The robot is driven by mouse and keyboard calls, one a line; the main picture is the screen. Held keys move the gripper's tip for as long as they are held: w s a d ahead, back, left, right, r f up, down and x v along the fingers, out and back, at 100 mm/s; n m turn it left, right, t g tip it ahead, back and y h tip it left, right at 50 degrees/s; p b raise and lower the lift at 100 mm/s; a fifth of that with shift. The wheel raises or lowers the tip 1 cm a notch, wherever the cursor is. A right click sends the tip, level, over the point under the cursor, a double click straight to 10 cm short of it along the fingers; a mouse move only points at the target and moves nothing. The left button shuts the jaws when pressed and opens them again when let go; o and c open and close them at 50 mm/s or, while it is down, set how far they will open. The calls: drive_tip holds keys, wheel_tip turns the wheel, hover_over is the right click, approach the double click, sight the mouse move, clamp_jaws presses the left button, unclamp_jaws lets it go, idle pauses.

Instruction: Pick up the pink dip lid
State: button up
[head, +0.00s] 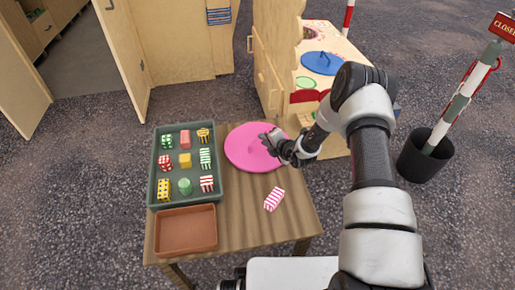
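The pink dip lid (247,155) is a flat, round, bright pink disc. It lies on the small wooden table (245,211), right of the green tray. A small raised part shows near its middle, partly beside my gripper. My gripper (268,140) reaches in from the right, over the lid's right part. The fingers are small and dark here, and I cannot tell whether they are open or shut, or whether they touch the lid.
A green tray (152,188) of several coloured sweets and an empty brown tray (186,232) stand on the table's left. A pink-striped sweet (274,199) lies right of centre. A wooden stall with a blue lid (322,63) stands behind. A post in a black bucket (425,156) stands right.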

sight(258, 142)
drive_tip(key=b+x, duration=0.2)
drive_tip(key=x, duration=0.4)
drive_tip(key=shift+s+a, duration=0.1)
drive_tip(key=shift+a, duration=0.1)
drive_tip(key=shift+r, duration=0.15)
clamp_jaws()
